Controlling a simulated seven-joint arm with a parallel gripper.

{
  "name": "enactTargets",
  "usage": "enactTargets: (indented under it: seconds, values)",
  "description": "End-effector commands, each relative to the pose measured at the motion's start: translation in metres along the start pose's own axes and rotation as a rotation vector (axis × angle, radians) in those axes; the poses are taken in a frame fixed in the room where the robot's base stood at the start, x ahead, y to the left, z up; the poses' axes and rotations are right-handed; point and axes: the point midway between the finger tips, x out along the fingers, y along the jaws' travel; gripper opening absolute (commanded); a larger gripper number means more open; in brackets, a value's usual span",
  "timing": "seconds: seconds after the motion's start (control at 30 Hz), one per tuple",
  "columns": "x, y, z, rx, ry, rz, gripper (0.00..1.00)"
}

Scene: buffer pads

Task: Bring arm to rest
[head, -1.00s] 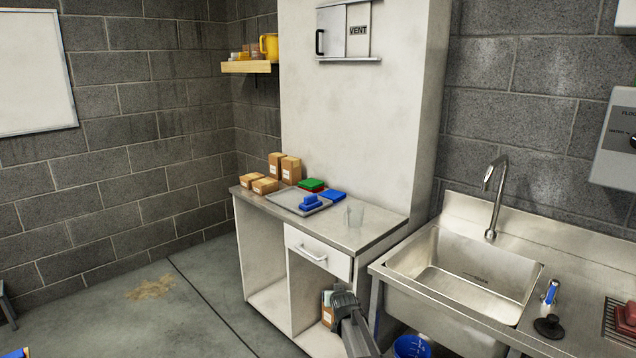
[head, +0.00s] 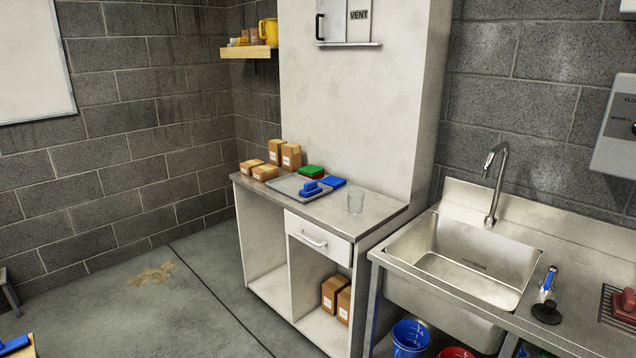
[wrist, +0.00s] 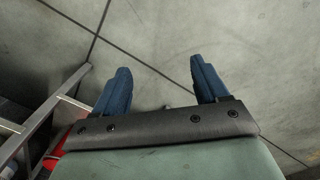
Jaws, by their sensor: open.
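My gripper (wrist: 162,82) shows in the wrist view with its two blue fingers apart and nothing between them. It hangs over bare grey floor (wrist: 170,30). No part of my arm or gripper shows in the head view.
A steel sink (head: 465,275) stands right, with a blue bucket (head: 409,340) below. A metal frame (wrist: 45,115) is close left of my gripper.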

Motion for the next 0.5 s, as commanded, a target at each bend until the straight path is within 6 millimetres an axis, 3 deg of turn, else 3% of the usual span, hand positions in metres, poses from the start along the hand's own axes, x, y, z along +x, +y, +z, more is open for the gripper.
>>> enactTargets:
  seconds: [0.03,0.3,0.5]
  values:
    - [0.006,0.003,0.03,0.001,-0.057,0.0,0.73]
    - [0.026,0.013,0.159,0.0,-0.339,-0.014,0.73]
    - [0.026,0.016,0.224,-0.002,-0.487,-0.027,0.73]
